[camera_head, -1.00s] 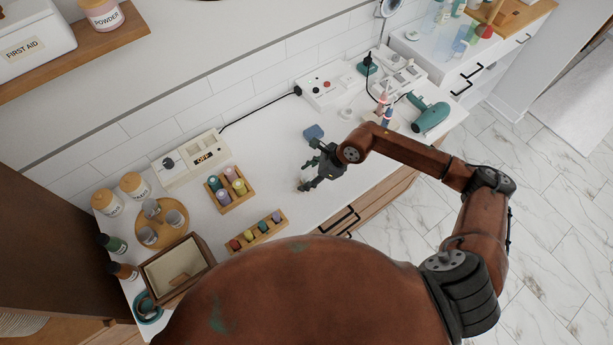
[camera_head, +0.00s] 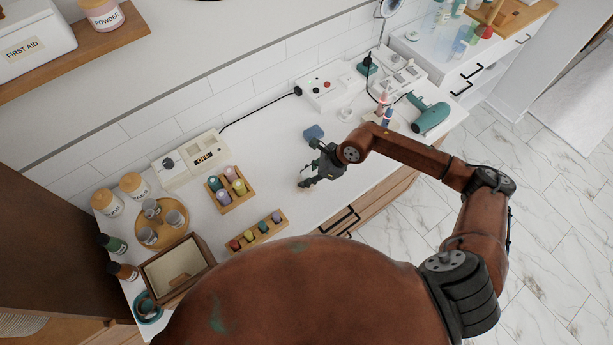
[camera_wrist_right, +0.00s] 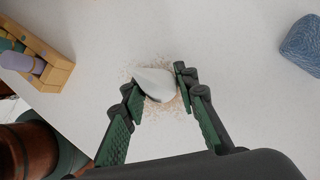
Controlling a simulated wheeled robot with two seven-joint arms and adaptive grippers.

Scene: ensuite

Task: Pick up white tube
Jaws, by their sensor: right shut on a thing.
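The white tube (camera_wrist_right: 154,82) shows in the right wrist view as a smooth, pale, tapering shape on the white counter. My right gripper (camera_wrist_right: 158,88) has its dark green fingers closed on the two sides of it. In the head view my right gripper (camera_head: 308,181) is low at the counter, left of its wrist. There the tube is mostly hidden by the fingers and too small to make out. My left gripper is not in view.
Brown specks lie around the tube. Wooden racks of coloured rolls (camera_head: 257,232) stand to the left. A teal hair dryer (camera_head: 431,117) lies to the right.

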